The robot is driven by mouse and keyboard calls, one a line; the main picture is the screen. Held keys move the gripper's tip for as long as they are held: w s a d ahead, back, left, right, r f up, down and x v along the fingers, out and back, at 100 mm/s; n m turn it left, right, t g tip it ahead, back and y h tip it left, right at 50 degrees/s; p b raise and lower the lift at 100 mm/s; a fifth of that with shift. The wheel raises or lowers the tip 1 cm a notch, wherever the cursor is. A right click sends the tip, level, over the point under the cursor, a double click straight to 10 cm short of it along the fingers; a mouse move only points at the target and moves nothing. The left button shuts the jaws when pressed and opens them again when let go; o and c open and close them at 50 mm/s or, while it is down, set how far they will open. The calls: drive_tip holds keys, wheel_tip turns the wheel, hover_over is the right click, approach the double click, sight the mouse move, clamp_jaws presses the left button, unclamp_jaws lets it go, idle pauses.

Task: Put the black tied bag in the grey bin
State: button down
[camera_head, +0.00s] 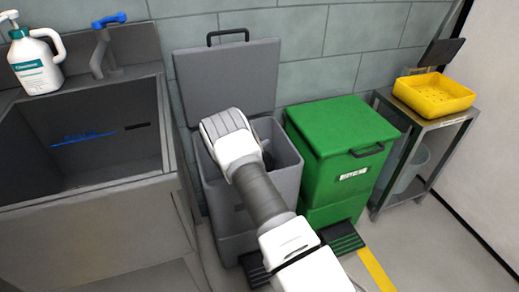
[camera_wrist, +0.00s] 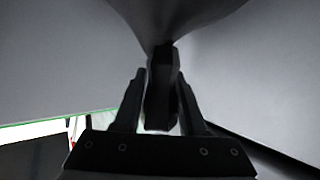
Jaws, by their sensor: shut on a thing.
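The grey bin (camera_head: 285,165) stands with its lid (camera_head: 227,78) raised against the tiled wall. My arm reaches over it, and my gripper is down at the bin's opening, mostly hidden behind my wrist in the head view. In the wrist view my gripper (camera_wrist: 160,100) is shut on the tied neck of the black bag (camera_wrist: 175,18). The bag widens out beyond the fingertips, and pale grey surfaces surround it. In the head view a small dark patch shows inside the bin beside my wrist; I cannot tell if it is bag or gripper.
A closed green bin (camera_head: 335,130) stands close on the right. A metal stand (camera_head: 440,122) with a yellow basket (camera_head: 433,93) is farther right. A sink (camera_head: 85,130) with a blue-handled tap (camera_head: 106,45) and a pump bottle (camera_head: 35,63) is on the left.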

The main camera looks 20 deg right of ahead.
drive_tip(key=shift+f, duration=0.85)
drive_tip(key=shift+f, duration=0.65)
drive_tip(key=shift+c, duration=2.3)
unclamp_jaws()
